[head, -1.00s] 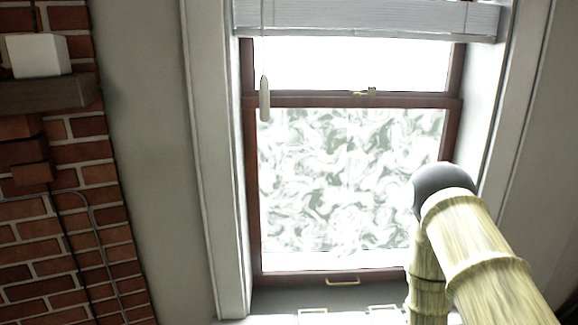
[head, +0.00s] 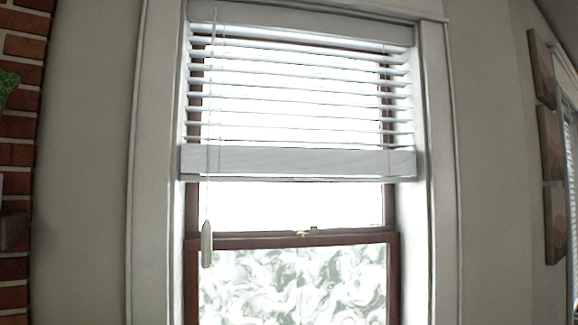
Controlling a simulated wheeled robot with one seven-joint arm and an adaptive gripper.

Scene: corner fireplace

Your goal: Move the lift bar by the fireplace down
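The lift bar (head: 300,161) is a wide white rail at the bottom of a partly raised window blind. It sits level across the window, above the brown sash rail (head: 290,240). The white slats (head: 290,90) hang spread out above it, with gaps between them. A thin cord with a pale wooden pull (head: 207,243) hangs in front of the left side of the bar and ends below it. My gripper is not in the head view, so its state is hidden.
The brick fireplace (head: 17,150) stands at the left edge. White window trim (head: 150,170) frames the window. A small brass latch (head: 307,231) sits on the sash. Framed pictures (head: 555,150) hang on the right wall.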

